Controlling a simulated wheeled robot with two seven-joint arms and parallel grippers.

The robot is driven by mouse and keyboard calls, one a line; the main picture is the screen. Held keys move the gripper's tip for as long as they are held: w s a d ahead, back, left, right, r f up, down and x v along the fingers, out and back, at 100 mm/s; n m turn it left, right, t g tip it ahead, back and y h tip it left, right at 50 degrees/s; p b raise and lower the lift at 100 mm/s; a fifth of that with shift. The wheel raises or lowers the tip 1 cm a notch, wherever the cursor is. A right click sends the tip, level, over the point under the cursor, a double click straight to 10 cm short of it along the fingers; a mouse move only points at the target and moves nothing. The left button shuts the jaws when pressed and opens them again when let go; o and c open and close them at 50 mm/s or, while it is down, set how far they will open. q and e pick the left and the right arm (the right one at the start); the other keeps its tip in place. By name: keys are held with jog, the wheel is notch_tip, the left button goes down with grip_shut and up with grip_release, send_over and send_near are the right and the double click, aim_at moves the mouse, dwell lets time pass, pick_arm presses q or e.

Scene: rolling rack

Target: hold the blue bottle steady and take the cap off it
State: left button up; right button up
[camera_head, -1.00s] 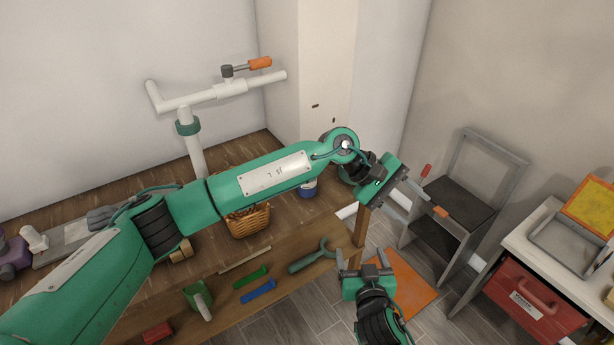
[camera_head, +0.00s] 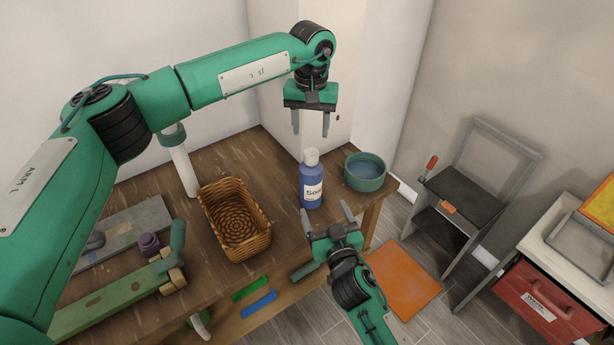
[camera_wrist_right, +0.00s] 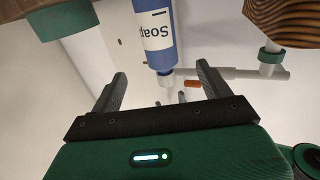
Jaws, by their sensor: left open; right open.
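The blue bottle (camera_head: 312,192) stands upright on the wooden workbench, its soap label facing front and its pale cap (camera_head: 311,157) on top. My left gripper (camera_head: 311,134) is open, pointing down, above the cap and apart from it. My right gripper (camera_head: 326,212) is open in front of the bottle, low, with its fingers pointing toward it. In the right wrist view the bottle (camera_wrist_right: 155,40) appears upside down beyond the open fingers (camera_wrist_right: 162,82), with its cap end between them in the picture. I see no contact.
A wicker basket (camera_head: 205,203) stands left of the bottle and a teal bowl (camera_head: 365,182) close on its right.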

aim_at(311, 176)
pick_arm(q)
jog(key=shift+s+d+r, duration=0.1)
jog(key=shift+s+r, duration=0.05)
jog(key=shift+s, duration=0.15)
jog(key=shift+s+r, duration=0.1)
jog(key=shift+s, duration=0.1)
jog(key=shift+w, duration=0.25)
pick_arm(e)
jog(key=x, duration=1.3)
jog(key=shift+r, duration=0.1)
grip_shut()
pick_arm(q)
jog(key=n, duration=0.4)
jog(key=shift+f, duration=0.4)
notch_tip(311, 176, down, 8)
jog(key=shift+r, duration=0.25)
